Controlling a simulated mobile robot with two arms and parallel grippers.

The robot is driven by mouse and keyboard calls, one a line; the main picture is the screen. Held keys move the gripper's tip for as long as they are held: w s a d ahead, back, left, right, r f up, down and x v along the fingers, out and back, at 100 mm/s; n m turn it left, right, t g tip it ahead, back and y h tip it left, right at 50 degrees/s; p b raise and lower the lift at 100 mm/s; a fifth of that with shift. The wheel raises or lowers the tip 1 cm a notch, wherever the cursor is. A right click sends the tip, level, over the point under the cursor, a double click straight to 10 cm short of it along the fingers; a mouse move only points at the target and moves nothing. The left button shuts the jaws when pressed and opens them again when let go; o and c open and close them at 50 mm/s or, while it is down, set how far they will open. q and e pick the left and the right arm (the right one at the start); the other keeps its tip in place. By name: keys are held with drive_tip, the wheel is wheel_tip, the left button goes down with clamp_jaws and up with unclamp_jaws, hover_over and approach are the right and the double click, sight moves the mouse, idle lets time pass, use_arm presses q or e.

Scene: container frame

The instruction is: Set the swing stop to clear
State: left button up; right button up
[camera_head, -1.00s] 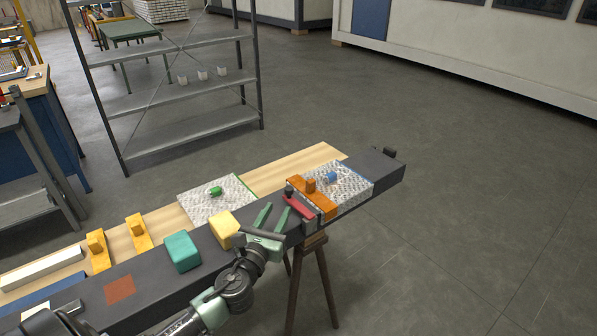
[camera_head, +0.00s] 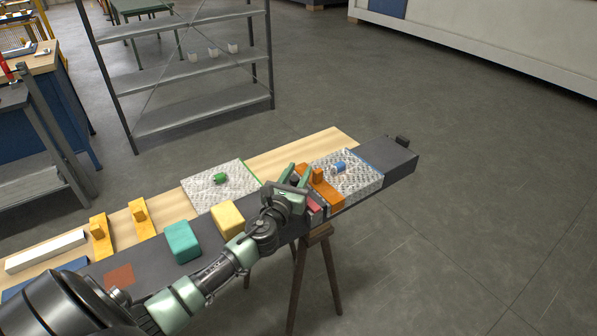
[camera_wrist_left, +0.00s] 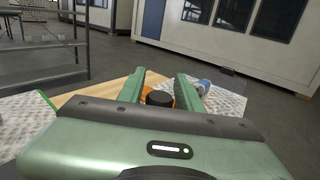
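A red bar (camera_head: 314,206), apparently the swing stop, shows partly at the front edge of the dark beam, beside an orange slide (camera_head: 328,193); my left gripper covers much of it. My left gripper (camera_head: 296,172) is over the beam with its two green fingers apart. In the left wrist view a black knob (camera_wrist_left: 160,98) shows between the fingers (camera_wrist_left: 160,88), with an orange part (camera_wrist_left: 147,95) beyond it. I cannot tell whether the fingers touch the knob. My right gripper is not in view.
Yellow (camera_head: 228,217) and teal (camera_head: 183,241) blocks stand left of the gripper. A grey shelf (camera_head: 200,95) stands behind.

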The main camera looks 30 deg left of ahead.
use_arm(q)
clamp_jaws()
drive_tip(key=shift+w, duration=0.1)
idle(1.4)
